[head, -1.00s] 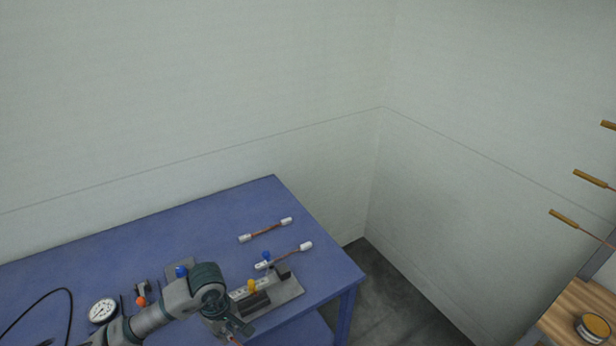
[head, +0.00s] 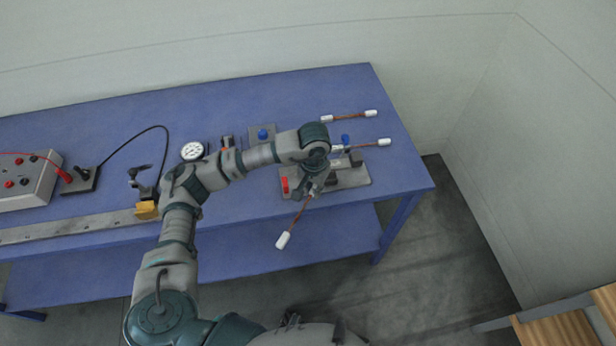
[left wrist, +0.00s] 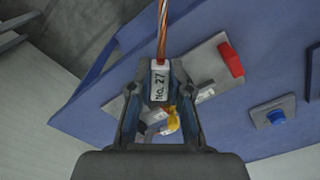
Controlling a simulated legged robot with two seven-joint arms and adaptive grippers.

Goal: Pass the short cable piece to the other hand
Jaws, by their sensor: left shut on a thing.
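The short cable piece (head: 299,213) is a copper-coloured strand with a white end cap (head: 283,240) that hangs toward the lower left, off the table's front edge. My left gripper (head: 314,187) is shut on its other end, in front of the clamp fixture (head: 354,178). In the left wrist view the fingers (left wrist: 159,88) grip a white cap marked "No. 27", and the copper strand (left wrist: 163,30) runs up out of the frame. I do not make out my right gripper in either view.
The blue table (head: 250,100) carries another white-capped cable (head: 349,116) at the back right and one (head: 365,144) at the fixture. A dial gauge (head: 194,151), a blue-knobbed block (head: 262,133) and a grey meter box (head: 25,180) stand further left. Open floor lies in front.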

